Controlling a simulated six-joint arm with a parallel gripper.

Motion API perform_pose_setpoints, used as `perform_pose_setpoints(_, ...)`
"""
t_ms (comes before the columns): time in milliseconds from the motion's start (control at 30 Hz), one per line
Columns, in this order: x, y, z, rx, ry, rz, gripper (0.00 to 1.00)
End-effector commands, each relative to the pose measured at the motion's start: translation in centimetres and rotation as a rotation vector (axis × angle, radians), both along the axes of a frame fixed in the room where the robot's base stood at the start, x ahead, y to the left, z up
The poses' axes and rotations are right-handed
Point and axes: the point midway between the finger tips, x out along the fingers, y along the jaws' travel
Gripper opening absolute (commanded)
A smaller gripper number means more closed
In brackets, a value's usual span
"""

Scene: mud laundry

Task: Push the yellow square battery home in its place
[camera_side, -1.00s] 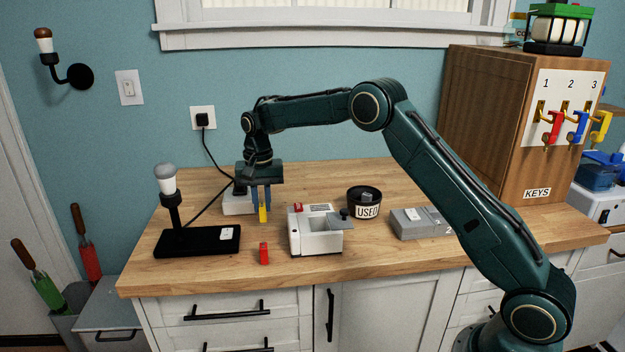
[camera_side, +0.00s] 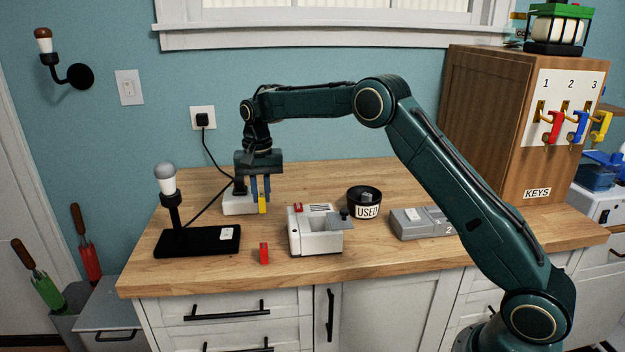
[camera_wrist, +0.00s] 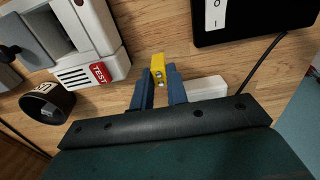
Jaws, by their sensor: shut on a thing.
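The yellow square battery (camera_side: 262,204) is held upright between the blue fingers of my gripper (camera_side: 261,190), above the worktop. In the wrist view the yellow battery (camera_wrist: 158,68) sticks out past the fingertips of my gripper (camera_wrist: 160,82), with a small metal contact showing. A white and grey device (camera_side: 316,230) with an open compartment stands to the right, apart from the battery. In the wrist view the same device (camera_wrist: 85,50) is at upper left, with a red TEST label. I cannot see which place is the battery's own.
A red battery (camera_side: 264,253) stands near the front edge. A white box (camera_side: 238,205) sits just behind my gripper, with a cable. A black lamp base (camera_side: 185,241) is at left. A USED cup (camera_side: 364,203) and a grey case (camera_side: 420,222) are at right.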

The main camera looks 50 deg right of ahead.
Motion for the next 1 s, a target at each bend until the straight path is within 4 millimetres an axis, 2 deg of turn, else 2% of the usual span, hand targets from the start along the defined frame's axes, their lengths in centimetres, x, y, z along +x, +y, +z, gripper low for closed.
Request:
perform_pose_setpoints(367, -0.9, -0.5, 0.6, 0.0, -0.001, -0.116, 0.01)
perform_pose_setpoints(1000, -7.1, -2.8, 3.2, 0.001, -0.001, -0.824, 0.01)
